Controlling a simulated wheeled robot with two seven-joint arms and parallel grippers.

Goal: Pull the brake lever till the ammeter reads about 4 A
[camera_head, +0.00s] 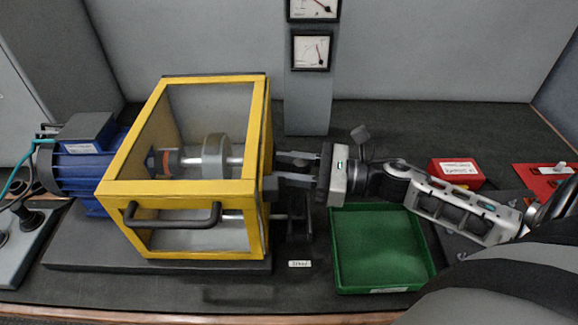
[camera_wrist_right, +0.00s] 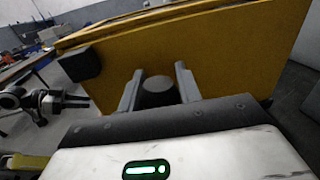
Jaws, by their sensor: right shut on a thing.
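My right gripper (camera_head: 285,170) reaches in from the right, against the right side of the yellow machine guard (camera_head: 262,215). In the right wrist view its two fingers stand on either side of a dark round knob, the end of the brake lever (camera_wrist_right: 158,92), and it is shut on it. In the head view the gripper hides most of the lever. Two dial meters hang on the grey post: a lower one (camera_head: 312,51) and an upper one (camera_head: 313,8) cut by the frame edge. Which is the ammeter and its reading are too small to tell. My left gripper (camera_wrist_right: 76,101) appears small in the wrist view.
A blue motor (camera_head: 85,170) and a shaft with a metal disc (camera_head: 215,157) belong to the machine. A green tray (camera_head: 380,250) lies under my right forearm. A red box (camera_head: 455,172) and a red plate (camera_head: 545,180) lie further right. The bench behind is clear.

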